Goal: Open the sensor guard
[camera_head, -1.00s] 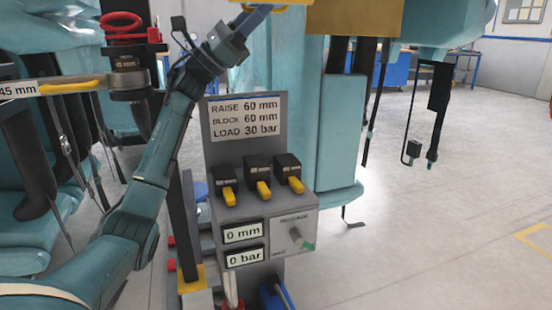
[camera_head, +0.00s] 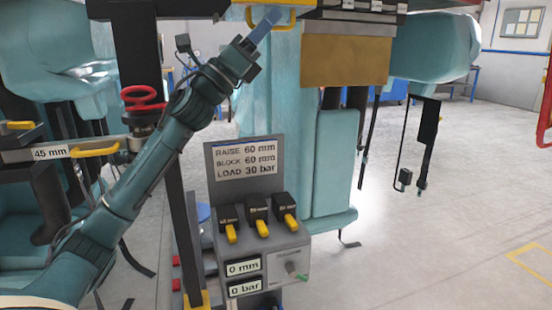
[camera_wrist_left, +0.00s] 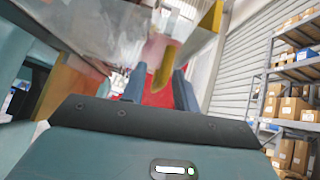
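My left gripper (camera_head: 266,22) reaches up to the underside of the train, beside a yellow bar (camera_head: 262,14) at the top edge of the head view. In the left wrist view my left gripper (camera_wrist_left: 160,88) has its two blue fingers apart. A yellow handle (camera_wrist_left: 164,66) shows between and beyond them; I cannot tell whether they touch it. A translucent grey panel (camera_wrist_left: 95,25) fills the upper left there. I cannot tell for certain which part is the sensor guard. My right gripper is not in view.
A control stand (camera_head: 245,185) with three yellow-levered switches reads 0 mm and 0 bar. A brown plate (camera_head: 345,62) hangs right of the gripper. A 45 mm tagged bar (camera_head: 50,153) with yellow handle and a red ring (camera_head: 144,98) are at left. The right floor is clear.

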